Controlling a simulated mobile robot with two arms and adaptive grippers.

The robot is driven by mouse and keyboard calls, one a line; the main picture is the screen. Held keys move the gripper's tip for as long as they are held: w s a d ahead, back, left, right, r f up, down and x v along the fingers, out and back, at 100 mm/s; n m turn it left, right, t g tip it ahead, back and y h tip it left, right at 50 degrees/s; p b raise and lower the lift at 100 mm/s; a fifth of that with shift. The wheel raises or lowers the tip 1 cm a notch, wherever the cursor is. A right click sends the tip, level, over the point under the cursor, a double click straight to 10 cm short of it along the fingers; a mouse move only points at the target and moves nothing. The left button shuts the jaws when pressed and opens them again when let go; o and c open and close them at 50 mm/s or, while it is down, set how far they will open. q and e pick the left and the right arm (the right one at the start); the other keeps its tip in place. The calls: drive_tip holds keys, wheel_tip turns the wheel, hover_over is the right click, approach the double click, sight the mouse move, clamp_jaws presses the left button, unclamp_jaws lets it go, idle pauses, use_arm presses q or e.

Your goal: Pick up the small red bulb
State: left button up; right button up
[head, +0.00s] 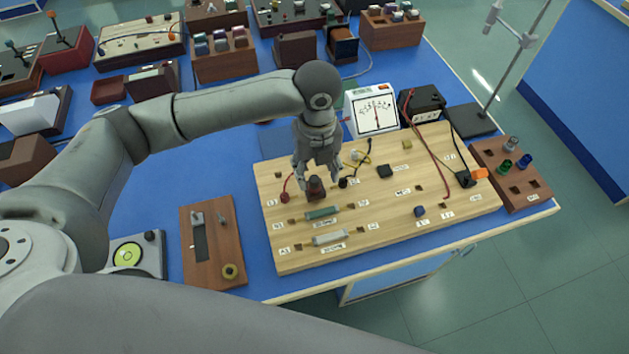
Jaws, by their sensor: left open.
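My left gripper (318,180) points down over the left part of the wooden circuit board (375,240). Its fingers are open. A small dark reddish-brown piece (316,189), which looks like the red bulb in its holder, stands on the board right at the fingertips. The fingers partly hide it, and I cannot tell whether they touch it. My right gripper is not in view.
A red plug (285,198) and a black plug (343,183) flank the gripper. A green resistor (322,212) lies in front. A meter (375,113) stands behind. A brown rack (510,180) at right holds clear, green and blue bulbs. Free blue tabletop (170,180) lies left.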

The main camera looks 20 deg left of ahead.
sight(314, 178)
use_arm(q)
drive_tip(key=f, duration=0.2)
drive_tip(key=f+p, duration=0.1)
drive_tip(key=shift+w+a+f, duration=0.1)
drive_tip(key=shift+a+f, duration=0.2)
drive_tip(key=shift+f, duration=0.7)
drive_tip(key=shift+c, duration=1.9)
drive_tip(key=c, duration=0.4)
drive_tip(key=shift+c, duration=0.9)
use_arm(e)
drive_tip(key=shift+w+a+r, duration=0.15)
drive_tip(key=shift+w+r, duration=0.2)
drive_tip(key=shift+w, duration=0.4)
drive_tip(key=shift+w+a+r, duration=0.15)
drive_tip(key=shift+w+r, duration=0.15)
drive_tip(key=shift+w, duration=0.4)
